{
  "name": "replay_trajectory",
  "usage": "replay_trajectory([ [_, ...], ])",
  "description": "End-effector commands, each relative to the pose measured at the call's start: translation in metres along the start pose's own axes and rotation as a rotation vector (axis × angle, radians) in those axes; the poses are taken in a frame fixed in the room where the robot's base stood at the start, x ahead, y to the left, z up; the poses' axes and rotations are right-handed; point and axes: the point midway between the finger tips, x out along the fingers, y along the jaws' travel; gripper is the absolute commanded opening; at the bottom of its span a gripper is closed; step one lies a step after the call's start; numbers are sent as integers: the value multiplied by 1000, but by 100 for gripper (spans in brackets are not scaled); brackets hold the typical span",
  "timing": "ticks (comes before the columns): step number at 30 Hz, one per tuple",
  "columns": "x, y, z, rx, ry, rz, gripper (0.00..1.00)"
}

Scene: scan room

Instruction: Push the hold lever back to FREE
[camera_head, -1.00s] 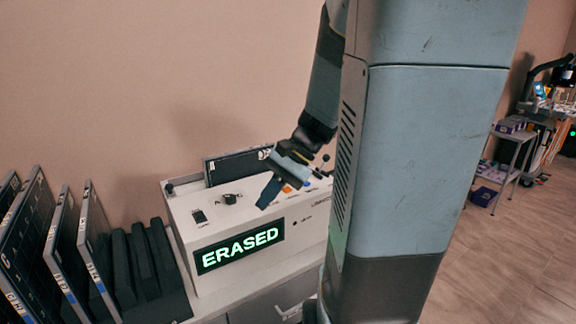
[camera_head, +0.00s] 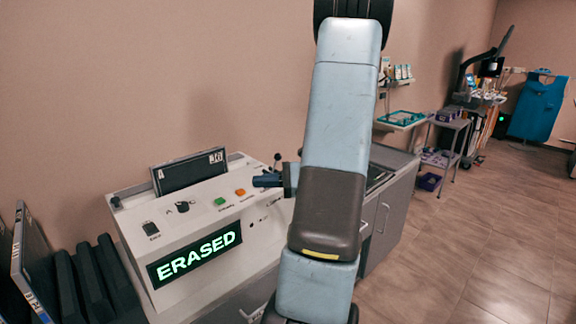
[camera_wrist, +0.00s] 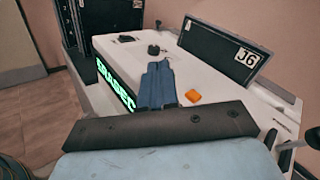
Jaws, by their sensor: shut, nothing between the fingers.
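A white machine (camera_head: 188,222) with a green-lit ERASED display (camera_head: 195,258) stands on the counter. A thin upright post with a dark ball knob (camera_head: 277,157) rises at its right end, probably the hold lever; its FREE marking cannot be read. My gripper (camera_head: 258,181) is over the right part of the machine's top, left of and nearer than that knob, pointing left. In the wrist view my shut, empty fingers (camera_wrist: 158,68) extend over the white top, beside the orange button (camera_wrist: 193,96).
A dark plate marked J6 (camera_wrist: 217,48) stands in the machine's rear slot. A green button (camera_head: 219,201), a rotary knob (camera_head: 182,207) and a black switch (camera_head: 150,228) are on top. Dark racked plates (camera_head: 35,265) stand at left. Open floor (camera_head: 470,240) lies at right.

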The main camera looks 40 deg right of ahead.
Motion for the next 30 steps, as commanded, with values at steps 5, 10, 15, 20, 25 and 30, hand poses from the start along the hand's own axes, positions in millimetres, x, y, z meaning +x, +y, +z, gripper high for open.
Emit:
replay_trajectory([
  [5,-41,-21,-28,78,-62,-199,0],
  [10,-84,-36,-54,134,-119,-393,0],
  [15,-128,-43,-79,174,-167,-570,0],
  [20,-157,-44,-95,193,-196,-686,0],
  [25,-171,-44,-102,200,-209,-740,0],
  [30,-173,-44,-103,200,-211,-747,0],
])
